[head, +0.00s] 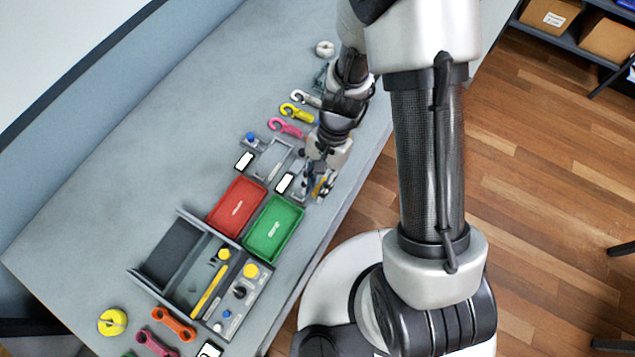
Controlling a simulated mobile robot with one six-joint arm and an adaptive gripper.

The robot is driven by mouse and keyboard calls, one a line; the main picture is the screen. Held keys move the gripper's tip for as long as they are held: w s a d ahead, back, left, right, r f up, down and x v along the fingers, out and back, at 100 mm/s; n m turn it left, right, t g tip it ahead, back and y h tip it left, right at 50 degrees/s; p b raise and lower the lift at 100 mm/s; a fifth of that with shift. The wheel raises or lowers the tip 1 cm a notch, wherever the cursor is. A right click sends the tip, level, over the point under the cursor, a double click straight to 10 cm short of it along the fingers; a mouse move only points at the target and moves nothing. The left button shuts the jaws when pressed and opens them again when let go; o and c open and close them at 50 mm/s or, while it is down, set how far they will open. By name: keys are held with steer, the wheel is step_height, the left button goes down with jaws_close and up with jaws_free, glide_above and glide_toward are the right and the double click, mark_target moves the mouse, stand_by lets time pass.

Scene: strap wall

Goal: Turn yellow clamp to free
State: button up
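My gripper (315,182) points down at the front edge of the grey bench, to the right of the green tray. A small yellow-orange piece (325,185) shows right at its fingertips; I cannot tell whether it is a clamp or whether the fingers touch it. The fingers are small and partly hidden by the wrist, so their opening is unclear. I cannot tell which yellow part is the clamp.
Red (237,206) and green (273,229) trays lie side by side left of my gripper. Pink (285,128), yellow (297,112) and white hooks lie beyond it. A yellow ring (112,321) and an orange link (174,323) lie at lower left. The bench's left part is clear.

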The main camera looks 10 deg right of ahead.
steer(key=shift+o, duration=0.4)
steer(key=v, duration=1.2)
steer(key=s+d+r+n+t+h, duration=0.1)
steer(key=s+d+r+n+t, duration=0.2)
steer(key=s+r, duration=0.3)
steer(key=s+d+r+n+t+h, duration=0.1)
steer(key=s+d+r+n+t, duration=0.2)
steer(key=r, duration=1)
steer(key=shift+s+d+n+t+h, duration=0.2)
steer(key=shift+s+n+t+h, duration=0.2)
steer(key=shift+s+n+t, duration=0.85)
steer(key=shift+o, duration=0.2)
steer(key=shift+s+r+m+g, duration=0.1)
steer(key=shift+s+m+g, duration=0.15)
steer(key=shift+m, duration=0.1)
